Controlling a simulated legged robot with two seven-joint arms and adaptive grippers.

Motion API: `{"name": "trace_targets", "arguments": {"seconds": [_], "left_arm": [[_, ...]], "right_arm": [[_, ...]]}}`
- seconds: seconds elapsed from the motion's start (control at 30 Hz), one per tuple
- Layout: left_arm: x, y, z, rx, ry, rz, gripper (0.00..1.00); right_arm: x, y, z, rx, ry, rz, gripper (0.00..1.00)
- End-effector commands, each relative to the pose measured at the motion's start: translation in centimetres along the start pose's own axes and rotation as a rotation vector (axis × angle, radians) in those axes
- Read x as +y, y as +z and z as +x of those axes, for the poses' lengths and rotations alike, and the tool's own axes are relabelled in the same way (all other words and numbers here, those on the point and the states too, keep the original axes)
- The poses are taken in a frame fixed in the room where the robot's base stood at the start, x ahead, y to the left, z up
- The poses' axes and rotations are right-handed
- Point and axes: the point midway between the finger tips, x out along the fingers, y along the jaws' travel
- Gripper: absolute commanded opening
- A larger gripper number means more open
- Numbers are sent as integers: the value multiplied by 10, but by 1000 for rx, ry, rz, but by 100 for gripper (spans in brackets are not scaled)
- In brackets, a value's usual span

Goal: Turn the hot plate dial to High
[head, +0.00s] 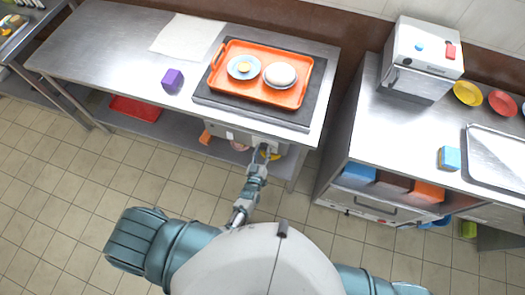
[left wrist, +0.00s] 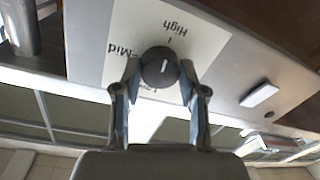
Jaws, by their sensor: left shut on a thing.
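The dial (left wrist: 160,68) is a round dark knob with a short white line, on a white label plate (left wrist: 95,30) that reads High at the top, Mid at the left and Low below. The white line lies roughly along the High–Low direction; which end is the pointer I cannot tell. My left gripper (left wrist: 159,88) has a finger on each side of the dial and is shut on it. In the head view my left gripper (head: 262,151) reaches the front panel (head: 228,134) below the dark hot plate (head: 315,88). My right gripper is out of view.
A second counter (head: 400,125) stands at the right, across a gap.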

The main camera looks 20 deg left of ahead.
Motion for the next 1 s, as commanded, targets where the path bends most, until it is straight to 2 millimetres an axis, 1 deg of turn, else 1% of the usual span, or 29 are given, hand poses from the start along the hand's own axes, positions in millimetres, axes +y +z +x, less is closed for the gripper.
{"name": "trace_targets", "arguments": {"seconds": [0.03,0.23,0.4,0.87,0.9,0.97,1.0], "left_arm": [[0,8,-4,-18,-1,24,7],[0,8,-4,-13,0,107,7],[-1,8,-4,-12,1,143,7],[-1,9,-5,-12,1,154,7],[-1,9,-5,-11,1,154,49],[-1,8,-4,-9,1,154,64],[-1,7,-4,-7,1,154,67]], "right_arm": [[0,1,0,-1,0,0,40],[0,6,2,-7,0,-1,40],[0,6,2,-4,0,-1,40],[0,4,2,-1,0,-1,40],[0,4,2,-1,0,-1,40],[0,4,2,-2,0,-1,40],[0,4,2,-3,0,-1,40]]}}
